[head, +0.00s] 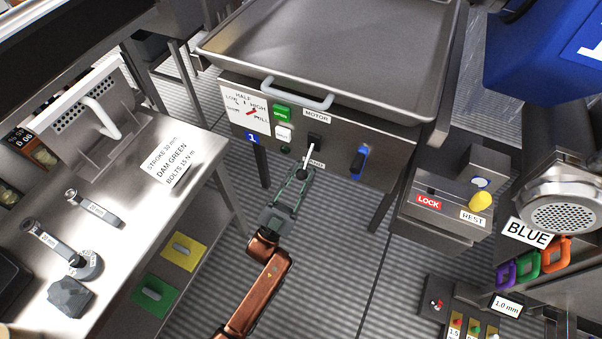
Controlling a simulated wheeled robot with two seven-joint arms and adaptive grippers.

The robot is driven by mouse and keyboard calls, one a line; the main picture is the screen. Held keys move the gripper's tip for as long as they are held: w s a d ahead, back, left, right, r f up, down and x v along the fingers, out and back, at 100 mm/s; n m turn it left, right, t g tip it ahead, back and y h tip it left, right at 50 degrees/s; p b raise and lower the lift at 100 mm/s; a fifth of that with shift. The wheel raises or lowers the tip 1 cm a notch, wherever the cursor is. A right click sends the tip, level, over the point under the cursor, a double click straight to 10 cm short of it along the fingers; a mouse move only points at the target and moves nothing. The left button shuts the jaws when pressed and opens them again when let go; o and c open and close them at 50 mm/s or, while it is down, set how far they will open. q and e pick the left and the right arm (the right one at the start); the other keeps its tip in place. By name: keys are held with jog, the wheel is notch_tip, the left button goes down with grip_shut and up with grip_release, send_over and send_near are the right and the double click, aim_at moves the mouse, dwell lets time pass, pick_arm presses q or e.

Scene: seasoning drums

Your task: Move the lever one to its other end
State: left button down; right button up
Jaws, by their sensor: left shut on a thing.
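The machine front (345,140) carries a small blue plate with a 1. A lever with a light shaft (310,155) comes out of a dark mount below the MOTOR label. It points down and slightly left in the picture. My left gripper (303,174) comes up from below and is shut on the lever's dark knob end, which its fingers partly hide. A small label behind the knob is partly covered. My right gripper is not in view.
A blue handle (359,162) sits right of the lever. A green button (282,112) and a white button (284,133) sit to its upper left. A steel table (130,225) stands left, and a LOCK/REST box (445,205) right. Floor below the machine is open.

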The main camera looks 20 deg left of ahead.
pick_arm(q)
jog(key=shift+w+d+f, duration=0.1)
jog(key=shift+f, duration=0.25)
jog(key=c, duration=1.9)
grip_release()
jog(key=shift+o, duration=1.4)
jog(key=shift+r, duration=0.2)
jog(key=v, duration=1.2)
